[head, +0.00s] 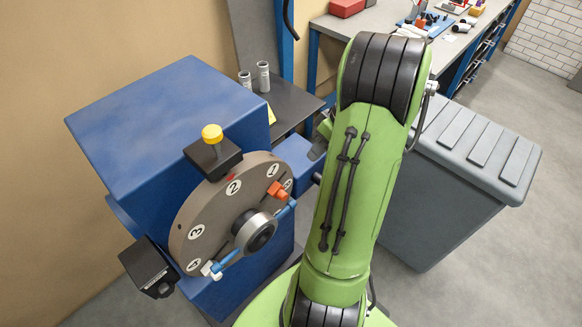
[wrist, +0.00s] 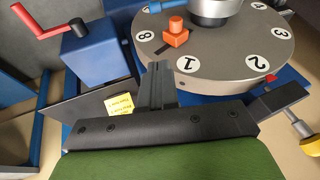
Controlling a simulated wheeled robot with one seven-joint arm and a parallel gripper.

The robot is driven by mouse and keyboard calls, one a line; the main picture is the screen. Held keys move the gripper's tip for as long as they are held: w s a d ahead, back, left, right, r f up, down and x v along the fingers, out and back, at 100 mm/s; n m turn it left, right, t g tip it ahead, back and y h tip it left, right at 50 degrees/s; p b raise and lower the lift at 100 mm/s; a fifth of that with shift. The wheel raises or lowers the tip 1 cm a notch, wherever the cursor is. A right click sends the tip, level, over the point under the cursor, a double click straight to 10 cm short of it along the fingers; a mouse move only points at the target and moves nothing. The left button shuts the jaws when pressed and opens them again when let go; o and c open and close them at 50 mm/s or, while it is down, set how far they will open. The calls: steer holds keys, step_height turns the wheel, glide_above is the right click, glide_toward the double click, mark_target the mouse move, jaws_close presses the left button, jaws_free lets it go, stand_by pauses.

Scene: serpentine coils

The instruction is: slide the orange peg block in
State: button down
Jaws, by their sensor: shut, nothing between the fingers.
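The orange peg block (head: 277,189) stands on the face of a grey numbered disc (head: 185,240), near the rim. In the wrist view the orange peg block (wrist: 176,36) sits beside the number 1, with a small knob on top. My gripper (wrist: 160,68) is shut and empty, its fingertips just short of the disc's rim, below the orange block and apart from it in the picture. In the head view my green arm hides most of the gripper. A round metal hub (head: 257,234) with blue-ended handles is at the disc's middle.
The disc is mounted on a blue cabinet (head: 165,120). A yellow knob (head: 211,132) on a black block stands at the rim. A red crank (wrist: 47,27) on a blue box and yellow notes (wrist: 119,105) show left in the wrist view. A grey bin (head: 440,170) stands right.

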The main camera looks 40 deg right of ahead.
steer(key=b, duration=0.2)
glide_toward(279, 193)
steer(key=w+d+f, duration=0.1)
steer(key=d+f, duration=0.2)
steer(key=d, duration=0.1)
steer(key=a+f, duration=0.1)
steer(key=a, duration=0.1)
steer(key=a+f, duration=0.2)
steer(key=shift+w, duration=0.15)
